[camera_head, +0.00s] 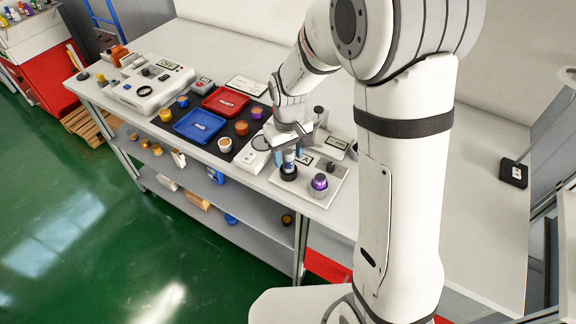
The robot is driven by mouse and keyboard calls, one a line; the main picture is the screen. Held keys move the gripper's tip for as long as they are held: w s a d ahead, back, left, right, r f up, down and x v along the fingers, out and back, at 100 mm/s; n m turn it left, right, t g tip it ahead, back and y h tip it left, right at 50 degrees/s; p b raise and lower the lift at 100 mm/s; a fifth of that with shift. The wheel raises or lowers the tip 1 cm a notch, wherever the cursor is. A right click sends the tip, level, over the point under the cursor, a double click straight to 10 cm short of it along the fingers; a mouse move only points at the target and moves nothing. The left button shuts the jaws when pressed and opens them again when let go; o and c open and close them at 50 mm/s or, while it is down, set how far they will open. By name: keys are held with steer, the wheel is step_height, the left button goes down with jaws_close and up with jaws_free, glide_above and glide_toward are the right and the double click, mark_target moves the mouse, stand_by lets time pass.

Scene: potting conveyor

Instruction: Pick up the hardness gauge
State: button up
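My gripper (290,157) points down over the right part of the workbench, with bluish fingertips low beside a small upright blue-and-white cylinder (289,164). The cylinder stands on a round dark base (288,174) on a light grey plate (305,192). It may be the hardness gauge, but I cannot read a label. The fingers seem to be on either side of it; I cannot tell whether they touch it. A round dark piece with a purple top (319,183) stands on the same plate, to the right of the gripper.
A blue tray (200,125) and a red tray (226,101) lie on a black mat left of the gripper, with several small cups around them. A white scale-like device (152,88) stands further left. A small display (337,143) is behind the plate. The bench's right part is mostly clear.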

jaws_close()
stand_by(0.3)
